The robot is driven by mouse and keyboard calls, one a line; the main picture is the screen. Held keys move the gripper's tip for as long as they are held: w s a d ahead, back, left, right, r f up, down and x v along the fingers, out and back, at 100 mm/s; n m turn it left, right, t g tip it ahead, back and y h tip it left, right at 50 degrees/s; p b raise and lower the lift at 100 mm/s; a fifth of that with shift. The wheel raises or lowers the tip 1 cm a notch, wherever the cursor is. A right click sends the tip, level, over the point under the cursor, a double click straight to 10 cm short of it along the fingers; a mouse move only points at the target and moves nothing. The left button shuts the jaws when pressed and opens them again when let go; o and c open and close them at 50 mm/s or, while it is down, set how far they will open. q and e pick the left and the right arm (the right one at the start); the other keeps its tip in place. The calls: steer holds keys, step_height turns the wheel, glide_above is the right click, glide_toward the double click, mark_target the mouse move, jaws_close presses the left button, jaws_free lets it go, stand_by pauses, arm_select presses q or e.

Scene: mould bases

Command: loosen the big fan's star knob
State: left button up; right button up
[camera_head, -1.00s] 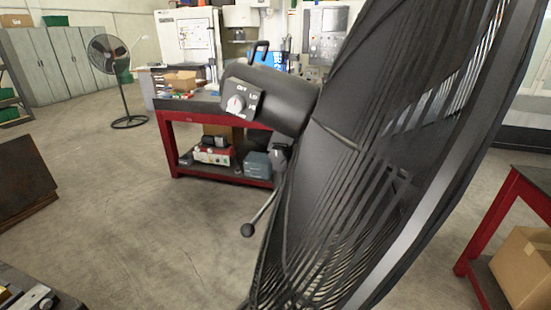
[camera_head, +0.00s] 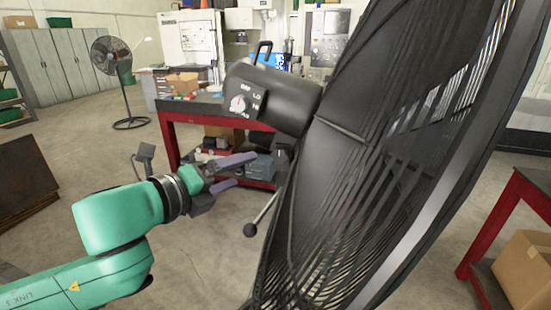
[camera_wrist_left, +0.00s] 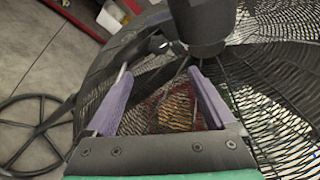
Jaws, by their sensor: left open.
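The big fan (camera_head: 390,150) fills the right of the head view, its cage tilted. Its dark motor housing (camera_head: 275,98) carries a white dial. Below the housing is a dark joint (camera_head: 285,150), with a rod ending in a black ball (camera_head: 250,230). I cannot clearly pick out the star knob; a small dark knob-like part (camera_wrist_left: 158,45) shows beyond the fingers in the left wrist view. My left gripper (camera_head: 245,170) is open and empty, its purple fingers pointing at the joint from the left. In the wrist view the left gripper (camera_wrist_left: 160,74) has the housing just above.
A red workbench (camera_head: 215,112) with boxes stands behind the gripper. A smaller fan (camera_head: 112,60) stands at the back left. A red-legged table (camera_head: 500,215) with a cardboard box is at the right. The floor at lower centre is clear.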

mark_target(279, 157)
arm_select(q)
steer(key=p+x, duration=0.2)
steer(key=x, duration=1.1)
steer(key=shift+w+d+f+p, duration=0.1)
steer(key=shift+w+d+p, duration=0.1)
steer(key=shift+w+p, duration=0.2)
steer(key=shift+w+d+f, duration=0.15)
steer(key=shift+w+f, duration=0.05)
steer(key=shift+w, duration=0.1)
steer(key=shift+s, duration=0.1)
steer(key=c, duration=1.4)
